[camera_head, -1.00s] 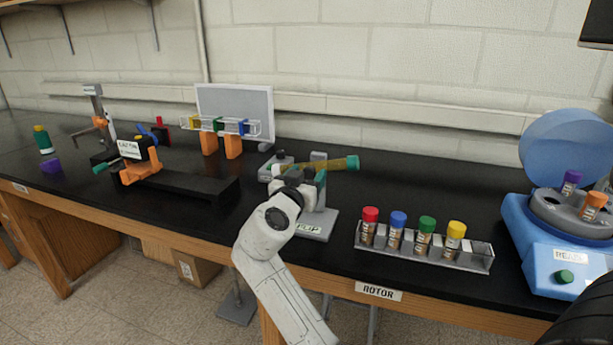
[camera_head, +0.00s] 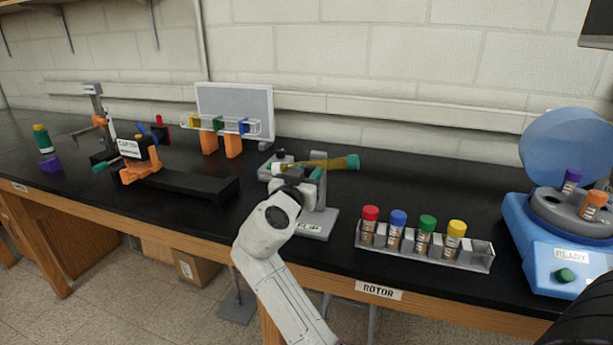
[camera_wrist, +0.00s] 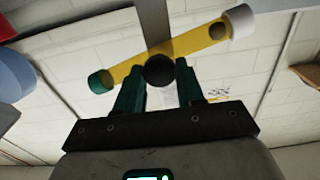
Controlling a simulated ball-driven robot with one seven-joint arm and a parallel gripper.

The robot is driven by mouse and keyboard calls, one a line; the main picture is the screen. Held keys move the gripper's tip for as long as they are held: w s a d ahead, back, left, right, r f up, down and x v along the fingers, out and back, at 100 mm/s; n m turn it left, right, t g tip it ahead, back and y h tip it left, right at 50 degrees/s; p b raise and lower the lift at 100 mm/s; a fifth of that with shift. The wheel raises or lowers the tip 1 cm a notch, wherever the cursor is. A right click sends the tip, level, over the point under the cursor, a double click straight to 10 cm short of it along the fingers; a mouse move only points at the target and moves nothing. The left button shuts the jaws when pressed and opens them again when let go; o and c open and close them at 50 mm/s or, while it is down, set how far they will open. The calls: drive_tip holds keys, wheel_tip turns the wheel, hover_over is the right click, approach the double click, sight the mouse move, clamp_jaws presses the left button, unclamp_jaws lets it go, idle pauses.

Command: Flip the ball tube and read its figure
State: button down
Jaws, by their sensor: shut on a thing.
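The ball tube (camera_head: 325,163) is amber, with a green cap at one end and a white cap at the other. It lies near level, slightly tilted, on a grey stand (camera_head: 318,218) with a label at its front. In the wrist view the tube (camera_wrist: 190,42) slants across, white end upper right, and a dark ball shows inside near that end. My gripper (camera_wrist: 158,69) is shut on a round dark knob (camera_wrist: 159,71) at the tube's middle. In the head view my gripper (camera_head: 300,180) partly hides the stand. No figure is readable on the tube.
A rack (camera_head: 455,260) with several coloured-cap vials stands right of the stand. A blue centrifuge (camera_head: 560,255) with raised lid is at far right. A black rail device (camera_head: 195,183) is left. A clear rack on orange posts (camera_head: 234,145) stands behind. Bench behind the vials is clear.

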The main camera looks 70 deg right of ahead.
drive_tip(key=shift+f+b, duration=0.15)
drive_tip(key=shift+b, duration=0.15)
drive_tip(key=m+b, duration=0.1)
drive_tip(key=b, duration=0.2)
drive_tip(key=shift+f+m+b, duration=0.25)
drive_tip(key=shift+m+b, duration=0.15)
drive_tip(key=m+b, duration=0.1)
drive_tip(key=b, duration=0.2)
drive_tip(key=shift+m, duration=0.3)
drive_tip(key=m+b, duration=1.7)
drive_tip(key=b, duration=0.4)
drive_tip(key=shift+s+b, duration=0.2)
drive_tip(key=shift+b, duration=0.15)
drive_tip(key=shift+m, duration=0.3)
